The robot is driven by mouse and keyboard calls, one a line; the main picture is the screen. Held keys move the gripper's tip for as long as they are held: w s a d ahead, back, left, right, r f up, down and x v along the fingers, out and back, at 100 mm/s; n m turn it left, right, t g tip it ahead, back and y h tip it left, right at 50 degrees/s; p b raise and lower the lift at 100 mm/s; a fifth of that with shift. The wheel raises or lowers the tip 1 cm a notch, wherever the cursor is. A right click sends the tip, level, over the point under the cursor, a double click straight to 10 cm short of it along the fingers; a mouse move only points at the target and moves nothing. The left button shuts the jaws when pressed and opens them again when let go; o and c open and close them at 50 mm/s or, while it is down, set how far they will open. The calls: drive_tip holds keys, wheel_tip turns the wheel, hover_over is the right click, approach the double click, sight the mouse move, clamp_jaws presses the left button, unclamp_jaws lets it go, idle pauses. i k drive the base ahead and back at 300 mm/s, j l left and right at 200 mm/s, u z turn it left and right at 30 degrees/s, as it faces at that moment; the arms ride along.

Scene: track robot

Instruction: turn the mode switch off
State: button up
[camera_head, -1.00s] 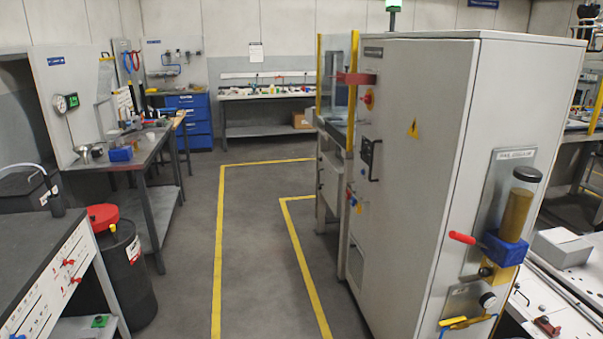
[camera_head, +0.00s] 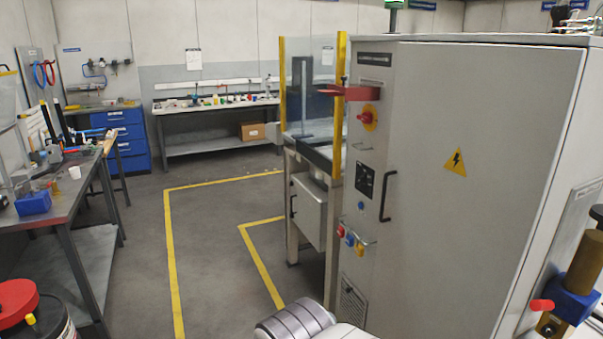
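A grey control cabinet (camera_head: 470,200) fills the right half of the view, with its narrow control side facing left of its door. On that side is a red rotary knob on a yellow plate (camera_head: 368,117). Below it are a dark panel (camera_head: 365,182) and a small blue round control (camera_head: 361,205). I cannot tell which of these is the mode switch, and their settings are too small to read. A ribbed grey part, likely of my arm, shows at the bottom edge. My gripper is not in view.
A red bracket (camera_head: 348,93) juts left from the cabinet near the knob. A black handle (camera_head: 388,196) sticks out from the door. A glass-sided machine (camera_head: 308,80) stands behind. Floor with yellow lines (camera_head: 172,250) is clear to the left; a red-lidded bin (camera_head: 17,303) stands at lower left.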

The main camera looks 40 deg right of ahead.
sight(363, 180)
drive_tip(key=i+z, duration=0.1)
drive_tip(key=i, duration=0.8)
drive_tip(key=i+j+z, duration=0.1)
drive_tip(key=i, duration=0.85)
drive_tip(key=i+j+z, duration=0.3)
drive_tip(key=i+z, duration=0.15)
drive_tip(key=i, duration=0.15)
drive_tip(key=i+j+z, duration=0.45)
drive_tip(key=i, duration=0.1)
